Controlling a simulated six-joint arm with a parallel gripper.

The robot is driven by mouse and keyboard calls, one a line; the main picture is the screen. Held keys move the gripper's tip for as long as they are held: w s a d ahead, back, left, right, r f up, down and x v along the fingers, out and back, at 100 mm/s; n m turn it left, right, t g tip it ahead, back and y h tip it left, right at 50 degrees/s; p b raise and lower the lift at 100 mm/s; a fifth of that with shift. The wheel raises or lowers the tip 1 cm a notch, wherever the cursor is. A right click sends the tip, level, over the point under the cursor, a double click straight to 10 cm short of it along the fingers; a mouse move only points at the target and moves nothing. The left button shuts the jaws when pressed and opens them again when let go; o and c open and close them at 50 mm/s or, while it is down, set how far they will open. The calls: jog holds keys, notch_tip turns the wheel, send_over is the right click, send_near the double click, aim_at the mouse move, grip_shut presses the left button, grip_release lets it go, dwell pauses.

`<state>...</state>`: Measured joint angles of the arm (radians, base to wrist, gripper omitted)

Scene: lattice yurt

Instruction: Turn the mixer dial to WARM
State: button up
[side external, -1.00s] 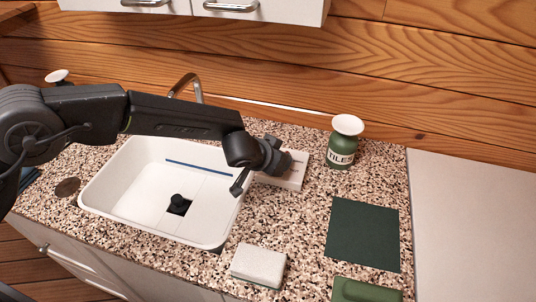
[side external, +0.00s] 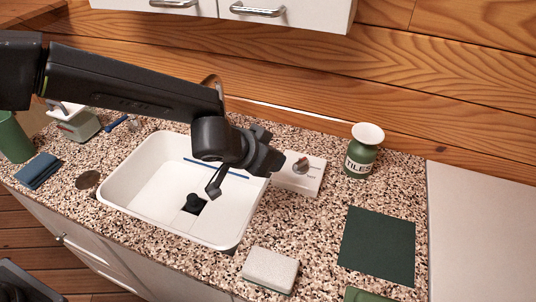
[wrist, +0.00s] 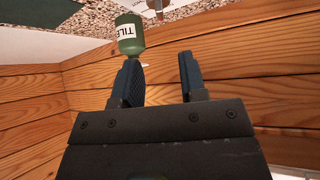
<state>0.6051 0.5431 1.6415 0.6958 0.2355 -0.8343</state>
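The mixer dial (side external: 301,166) is a small round grey knob with a reddish mark, on a white plate (side external: 310,188) behind the sink's right end. In the wrist view, the dial (wrist: 158,7) is at the top edge, partly cut off, on the white plate (wrist: 180,5). My gripper (side external: 270,158) is left of the dial in the side view and apart from it. In the wrist view, my gripper's (wrist: 158,57) two fingers stand apart with nothing between them.
A green bottle labelled TILES (side external: 361,160) stands just right of the plate, and shows in the wrist view (wrist: 130,36). The white sink (side external: 150,205) has a faucet behind it. A sponge (side external: 270,268) and dark green mat (side external: 378,246) lie in front. The wooden wall (side external: 420,80) is behind.

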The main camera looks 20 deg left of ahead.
aim_at(301, 165)
jog(key=shift+c, duration=0.5)
jog(key=shift+w+a+f, duration=0.1)
jog(key=shift+w+a, duration=0.05)
jog(key=shift+w, duration=0.1)
jog(key=shift+c, duration=0.8)
jog(key=w+a+f+g, duration=0.1)
jog(key=w, duration=0.1)
jog(key=w+a+f+g, duration=0.1)
jog(key=w+a, duration=0.1)
jog(key=w, duration=0.1)
jog(key=w+a+f+g+y, duration=0.1)
jog(key=w+a+g, duration=0.1)
jog(key=shift+w+a, duration=0.1)
jog(key=shift+w, duration=0.25)
grip_shut()
jog(key=w+a+r+m+g+h, duration=0.2)
jog(key=w+h, duration=0.2)
jog(key=w, duration=0.1)
jog(key=shift+g+h, duration=0.3)
jog(key=x, duration=0.9)
jog(key=shift+d, duration=0.25)
jog(key=d, duration=0.2)
jog(key=s+d, duration=0.1)
jog(key=shift+s+f, duration=0.1)
jog(key=shift+f, duration=0.2)
jog(key=shift+s+d, duration=0.25)
jog(key=shift+d, duration=0.3)
